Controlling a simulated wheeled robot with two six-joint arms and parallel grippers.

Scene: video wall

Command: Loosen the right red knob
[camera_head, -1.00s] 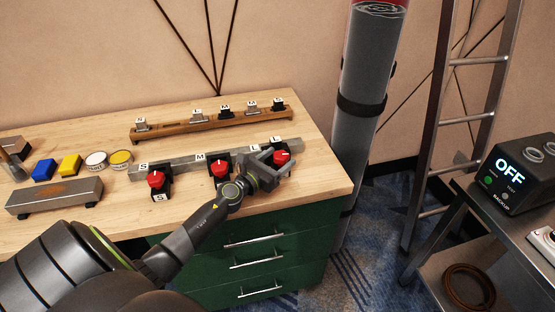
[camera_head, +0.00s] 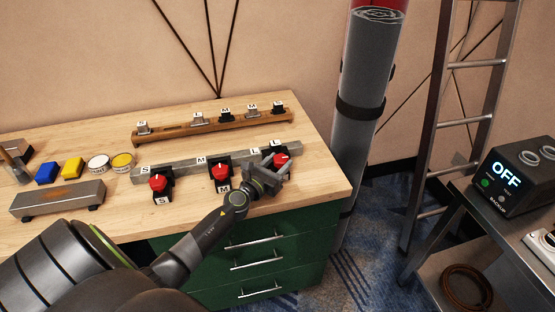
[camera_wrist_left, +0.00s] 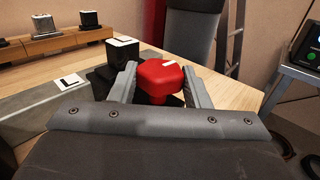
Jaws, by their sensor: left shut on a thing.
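The right red knob (camera_head: 282,160) sits on its black clamp at the right end of the grey metal bar (camera_head: 187,168). In the left wrist view the red knob (camera_wrist_left: 160,78) has a white mark on top and stands between my two fingers. My left gripper (camera_head: 270,165) is shut on this knob. In the left wrist view the gripper's fingertips (camera_wrist_left: 160,85) flank it on both sides. The middle red knob (camera_head: 220,172) and the left red knob (camera_head: 158,182) are on the same bar, free. My right gripper is not in view.
A wooden rack (camera_head: 212,123) with several lettered blocks lies behind the bar. Blue (camera_head: 46,171) and yellow (camera_head: 72,166) blocks, two tins and a grey block (camera_head: 58,199) lie at the left. A ladder (camera_head: 465,120) and a box reading OFF (camera_head: 515,172) are at the right.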

